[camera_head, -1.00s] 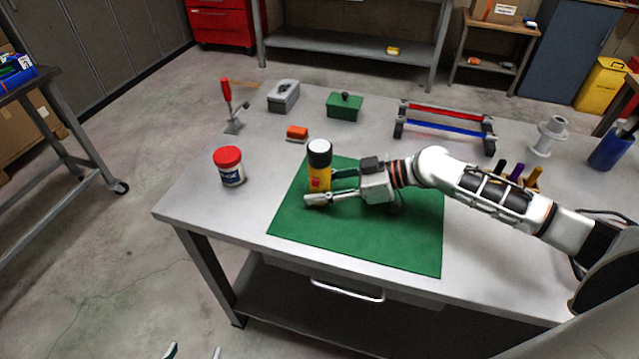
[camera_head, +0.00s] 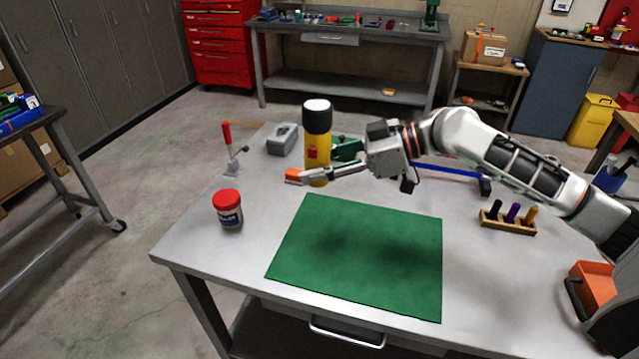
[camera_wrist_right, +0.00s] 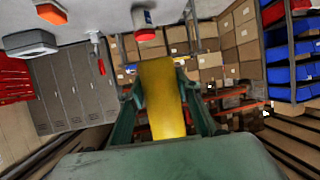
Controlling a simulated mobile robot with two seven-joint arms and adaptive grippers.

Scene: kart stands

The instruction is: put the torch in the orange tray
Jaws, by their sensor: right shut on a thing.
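The torch (camera_head: 318,148) is yellow with a black head and a white top face. My right gripper (camera_head: 328,163) is shut around its body and holds it upright, raised above the bench. In the right wrist view the yellow torch body (camera_wrist_right: 162,98) stands between the two green fingers. The orange tray (camera_head: 596,283) is at the lower right edge of the head view, with a dark handle on its side; my arm and the frame edge hide part of it. My left gripper is not in view.
A green mat (camera_head: 360,255) lies bare on the grey bench. A red-lidded jar (camera_head: 228,210) stands to its left. A red-handled clamp (camera_head: 230,148) and a grey box (camera_head: 283,139) are behind. A block with several pens (camera_head: 508,218) stands on the right.

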